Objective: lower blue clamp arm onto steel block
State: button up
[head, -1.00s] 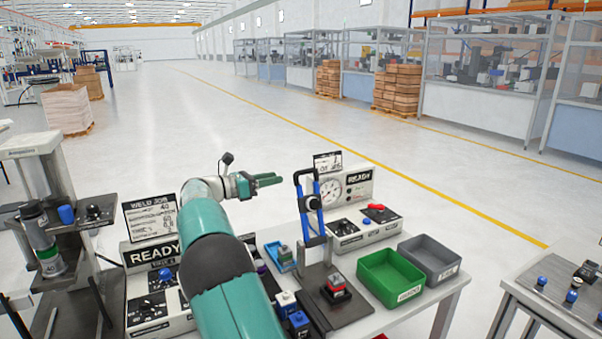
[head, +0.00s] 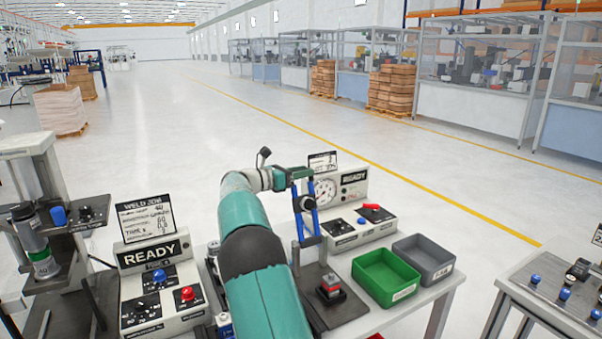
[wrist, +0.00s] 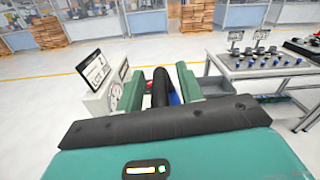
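The block (head: 331,284), grey with a red top, sits low on that plate. My gripper (head: 304,173) is at the top of the clamp arm. In the wrist view the black bar of the clamp (wrist: 160,88) lies between the fingers of my gripper (wrist: 161,85), with a bit of blue beyond. The fingers look apart, with a narrow gap at each side of the bar. The head view partly hides the contact.
A green bin (head: 386,277) and a grey bin (head: 423,259) stand right of the fixture. A gauge box (head: 340,190) and a control box with a red switch (head: 360,225) stand behind. A READY panel (head: 150,254) is at left.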

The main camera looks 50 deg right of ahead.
grip_shut()
